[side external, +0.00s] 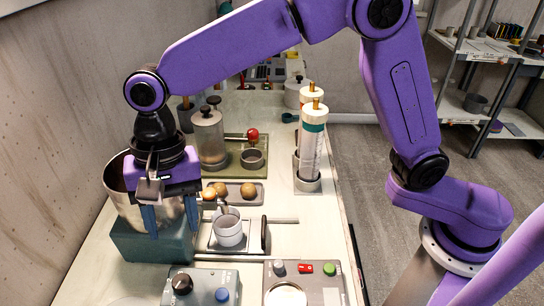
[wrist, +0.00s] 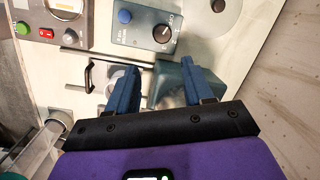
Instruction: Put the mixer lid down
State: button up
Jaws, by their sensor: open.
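The mixer appears to be the steel bowl (side external: 117,178) on a teal base (side external: 140,243) at the left of the counter. The bowl's left rim and inside show; my gripper hides much of the rest. I cannot make out a lid on it or beside it. My gripper (side external: 170,220) points down in front of the bowl, its two blue fingers apart with nothing seen between them. In the wrist view the open fingers (wrist: 153,82) are over the teal base (wrist: 172,80); the bowl cannot be made out there.
A control box with knobs (side external: 201,287) stands in front of the base. A white cup (side external: 229,231) and a tray of brown balls (side external: 240,203) lie to the right. A grey canister (side external: 210,145) stands behind, and tall white tubes (side external: 312,140) stand near the right counter edge.

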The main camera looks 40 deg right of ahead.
jog(key=s+d+n, duration=0.5)
jog(key=d, duration=0.6)
jog(key=s+d+f+n+t+h, duration=0.1)
jog(key=s+d+n, duration=0.5)
jog(key=d, duration=0.6)
jog(key=s+d+f+n, duration=0.1)
jog(key=s+d+n, duration=0.4)
jog(key=d, duration=0.7)
jog(key=shift+s+f+n, duration=0.2)
jog(key=shift+s+n, duration=0.2)
jog(key=shift+s, duration=0.2)
